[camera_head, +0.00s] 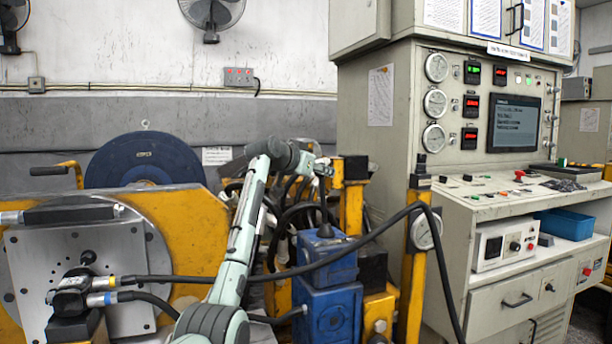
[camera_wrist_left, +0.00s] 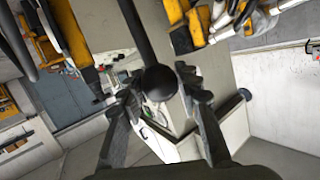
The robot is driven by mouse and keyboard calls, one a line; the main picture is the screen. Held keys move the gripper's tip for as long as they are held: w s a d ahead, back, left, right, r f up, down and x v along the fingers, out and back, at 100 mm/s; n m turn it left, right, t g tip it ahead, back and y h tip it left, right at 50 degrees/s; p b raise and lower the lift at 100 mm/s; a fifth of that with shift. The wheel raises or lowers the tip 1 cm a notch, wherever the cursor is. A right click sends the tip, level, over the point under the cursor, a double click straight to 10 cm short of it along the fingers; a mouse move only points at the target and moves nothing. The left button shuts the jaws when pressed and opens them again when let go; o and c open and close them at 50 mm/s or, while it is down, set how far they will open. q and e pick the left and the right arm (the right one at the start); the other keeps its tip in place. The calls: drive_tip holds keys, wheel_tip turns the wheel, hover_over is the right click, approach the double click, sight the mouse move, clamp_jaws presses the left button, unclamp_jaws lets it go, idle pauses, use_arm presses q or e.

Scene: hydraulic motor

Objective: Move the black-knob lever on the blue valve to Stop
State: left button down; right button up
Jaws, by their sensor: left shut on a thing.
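The blue valve (camera_head: 328,305) stands upright in the middle of the head view, with a smaller blue block on top. A dark lever (camera_head: 323,205) rises from a black boot on that block and looks close to upright. My left gripper (camera_head: 322,167) is at the lever's top end, where it hides the knob. In the left wrist view the round black knob (camera_wrist_left: 158,81) sits between the two fingertips of my left gripper (camera_wrist_left: 160,92), which is shut on it. The lever rod runs up from the knob there. No Stop marking is readable. My right gripper is not in view.
A black hose (camera_head: 370,236) crosses in front of the blue block. A yellow post with a gauge (camera_head: 424,230) and the grey control cabinet (camera_head: 385,150) stand to the right. Yellow machinery with a dark blue disc (camera_head: 140,160) is at the left.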

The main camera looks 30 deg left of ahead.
use_arm(q)
drive_tip(key=shift+w+d+m+g, duration=0.3)
drive_tip(key=shift+w+d+g, duration=0.1)
drive_tip(key=shift+w+d, duration=0.2)
drive_tip(key=c, duration=1)
unclamp_jaws()
drive_tip(key=shift+c, duration=0.2)
drive_tip(key=shift+r, duration=0.1)
drive_tip(key=d+v, duration=0.1)
drive_tip(key=v, duration=1.1)
drive_tip(key=shift+a, duration=0.4)
